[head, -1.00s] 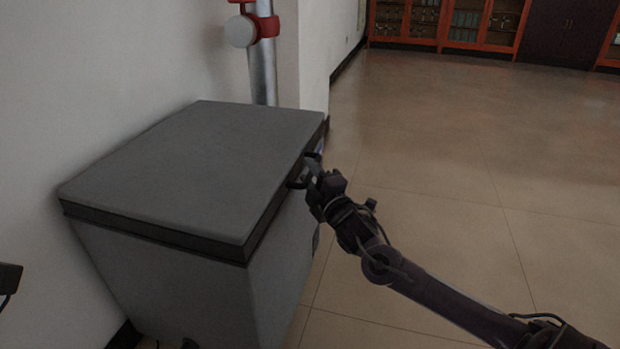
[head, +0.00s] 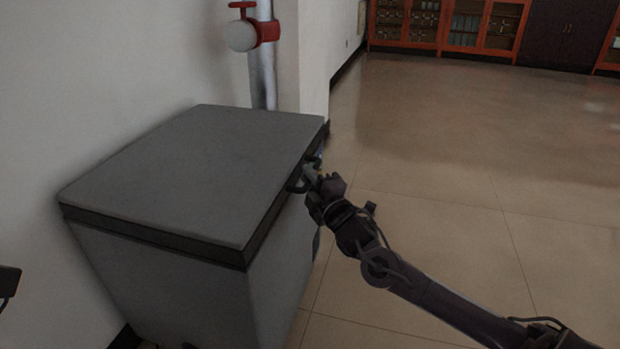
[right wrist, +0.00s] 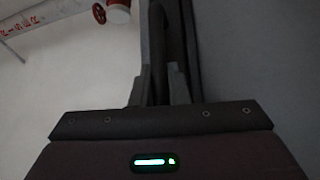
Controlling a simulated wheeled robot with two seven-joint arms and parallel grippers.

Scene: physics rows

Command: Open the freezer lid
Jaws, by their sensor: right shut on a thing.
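The chest freezer (head: 185,280) stands against the wall, with a light grey body. Its flat grey lid (head: 200,175) lies level on top, with a dark band under its edge; no gap shows. A dark handle (head: 297,186) sits on the lid's right edge. My right gripper (head: 310,174) reaches it from the right and is shut on it. In the right wrist view, the dark bar of the handle (right wrist: 160,45) runs between the two fingers (right wrist: 160,88), with the grey freezer to the right.
A metal pipe (head: 262,75) with a red and white valve (head: 243,33) rises behind the lid's back edge, close to the wall (head: 100,80). Open tiled floor (head: 450,180) lies to the right. Orange-framed cabinets (head: 445,25) stand far back.

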